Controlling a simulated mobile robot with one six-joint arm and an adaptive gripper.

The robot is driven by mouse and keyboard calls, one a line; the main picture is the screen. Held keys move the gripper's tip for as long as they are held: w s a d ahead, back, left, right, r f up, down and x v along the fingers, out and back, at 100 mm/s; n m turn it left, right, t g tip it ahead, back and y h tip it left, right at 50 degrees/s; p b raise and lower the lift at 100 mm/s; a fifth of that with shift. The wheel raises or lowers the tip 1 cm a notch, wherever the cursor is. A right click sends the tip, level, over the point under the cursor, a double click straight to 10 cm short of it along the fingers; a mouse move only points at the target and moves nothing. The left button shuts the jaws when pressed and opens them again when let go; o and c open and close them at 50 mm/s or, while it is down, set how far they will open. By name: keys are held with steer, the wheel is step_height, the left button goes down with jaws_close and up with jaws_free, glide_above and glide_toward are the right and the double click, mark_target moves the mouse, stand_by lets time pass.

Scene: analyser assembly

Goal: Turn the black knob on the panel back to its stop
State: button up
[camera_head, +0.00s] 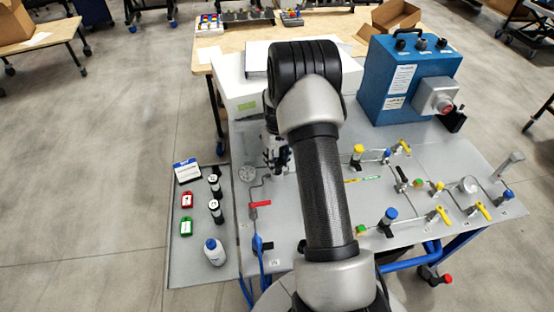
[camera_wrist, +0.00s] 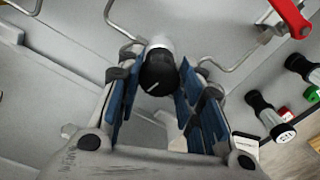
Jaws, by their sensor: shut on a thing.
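The black knob (camera_wrist: 158,74) shows in the wrist view with a white line on its face and a pale metal body behind it. My gripper (camera_wrist: 157,86) has its blue-padded fingers on either side of the knob, shut on it. In the head view my gripper (camera_head: 275,155) is low over the left part of the grey panel (camera_head: 335,200), beside the white box. The knob is hidden there behind my gripper and arm. I cannot make out the stop in either view.
A red-handled valve (camera_head: 260,204) with thin pipes stands near my gripper on the panel. A white box (camera_head: 235,90) is just behind. A blue analyser (camera_head: 405,80) stands at right.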

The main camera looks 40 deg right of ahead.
mark_target(277, 161)
steer(key=shift+n, duration=1.1)
steer(key=o, duration=1.1)
steer(key=shift+c, duration=0.2)
step_height(277, 161, up, 12)
steer(key=shift+r, duration=0.1)
